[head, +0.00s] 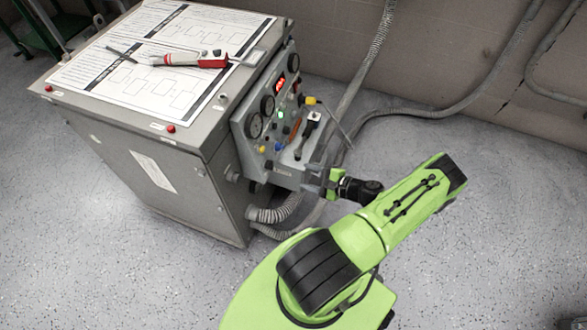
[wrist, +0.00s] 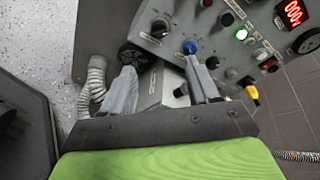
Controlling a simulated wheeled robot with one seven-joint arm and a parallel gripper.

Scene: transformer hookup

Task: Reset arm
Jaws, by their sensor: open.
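My green arm reaches from the bottom of the head view towards the front of a grey transformer cabinet (head: 190,200). My gripper (head: 312,181) is beside the lower part of the control panel (head: 250,158). In the wrist view my gripper (wrist: 158,72) has its two grey fingers apart, with nothing held between them. The panel (wrist: 215,100) lies beyond the fingertips, with a blue plug (wrist: 190,47) near the right fingertip. I cannot tell whether the fingers touch the panel.
A red-and-white tester (head: 195,60), a pen (head: 121,55) and paper sheets (head: 150,85) lie on the cabinet top. A ribbed hose (head: 270,214) leaves the cabinet low down. Conduits run along the wall (head: 455,45). The floor (head: 490,220) right of my arm is clear.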

